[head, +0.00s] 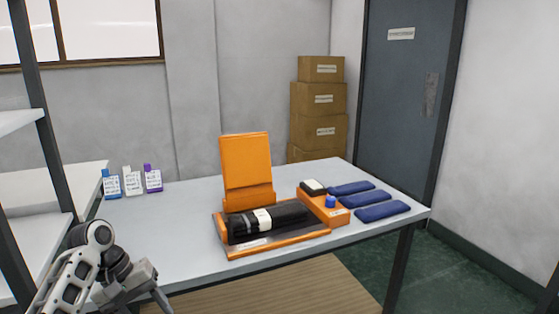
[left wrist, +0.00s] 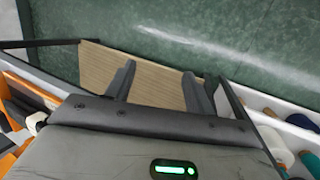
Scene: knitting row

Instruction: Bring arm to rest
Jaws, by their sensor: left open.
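My left arm comes in at the lower left of the head view, and its gripper (head: 160,300) is low beside the front left edge of the table, partly cut off by the picture's bottom. In the left wrist view the two dark fingers of the left gripper (left wrist: 160,84) stand apart with nothing between them. Beyond them are a wooden board and the green floor. My right arm and gripper are in neither view.
The grey table (head: 190,240) bears an orange tray (head: 285,241) with a black roll (head: 285,217), an orange stand (head: 246,165), several blue pads (head: 382,211) and small labelled packs (head: 132,182). White shelving (head: 30,245) stands at left. Boxes (head: 318,101) are stacked behind.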

